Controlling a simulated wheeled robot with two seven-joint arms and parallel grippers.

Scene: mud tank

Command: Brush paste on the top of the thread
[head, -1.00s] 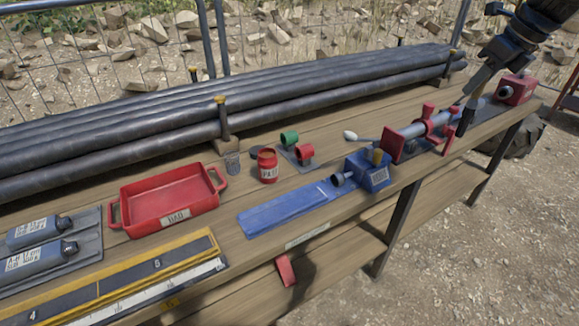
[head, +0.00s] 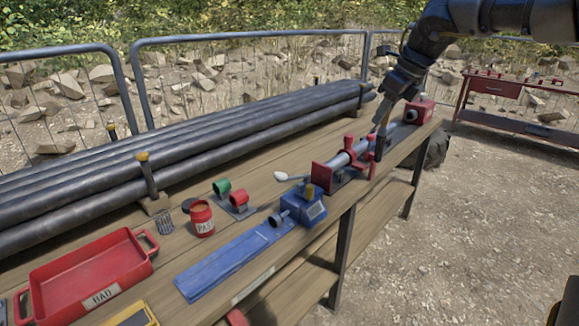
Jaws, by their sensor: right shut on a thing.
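My right gripper (head: 382,127) reaches down from the upper right. It is shut on a small dark thing (head: 379,148) beside the red clamp; I cannot tell its shape or whether it touches the pipe. A grey pipe (head: 341,160) lies along the bench, held in the red clamp (head: 357,154). Its thread is too small to make out. An open red jar (head: 202,219) labelled as paste stands on the bench, far left of the gripper, with a dark lid (head: 188,205) beside it. My left gripper is out of view.
A blue fixture (head: 303,209) with a long blue plate (head: 228,267) lies left of the clamp. A red tray (head: 92,270) is at lower left. Long dark pipes (head: 170,165) line the bench's back. A white-ended tool (head: 290,177) lies behind the blue fixture.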

